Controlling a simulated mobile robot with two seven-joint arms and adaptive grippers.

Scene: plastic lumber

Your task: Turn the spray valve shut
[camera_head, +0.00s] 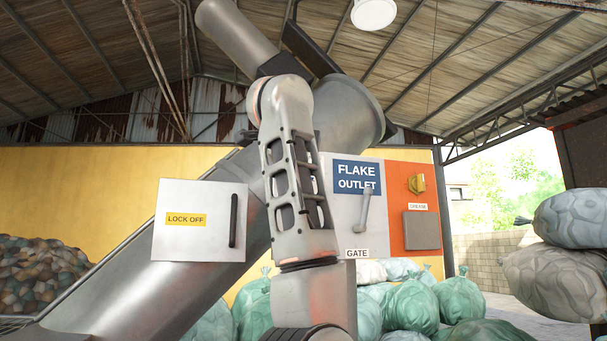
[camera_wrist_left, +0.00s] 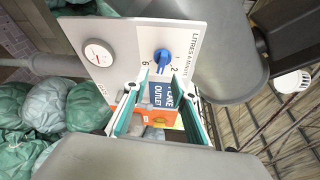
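A blue knob (camera_wrist_left: 162,58) sits on a pale grey panel (camera_wrist_left: 128,42) in the left wrist view. Numbers stand around the knob, and the panel edge reads "LITRES A MINUTE". My left gripper (camera_wrist_left: 162,88) is open and empty, its two teal-edged fingers spread near the panel's lower edge in that view, just below the knob. I cannot tell whether they touch the panel. In the head view, the knob and the left gripper do not show; my own arm link fills the middle. My right gripper is in neither view.
A round gauge (camera_wrist_left: 98,52) is on the same panel. The head view shows a lock-off box (camera_head: 185,238), a gate lever (camera_head: 364,210), an orange panel (camera_head: 409,234) with a yellow knob (camera_head: 417,184), and green sacks (camera_head: 411,305). A large metal chute (camera_head: 150,282) runs diagonally.

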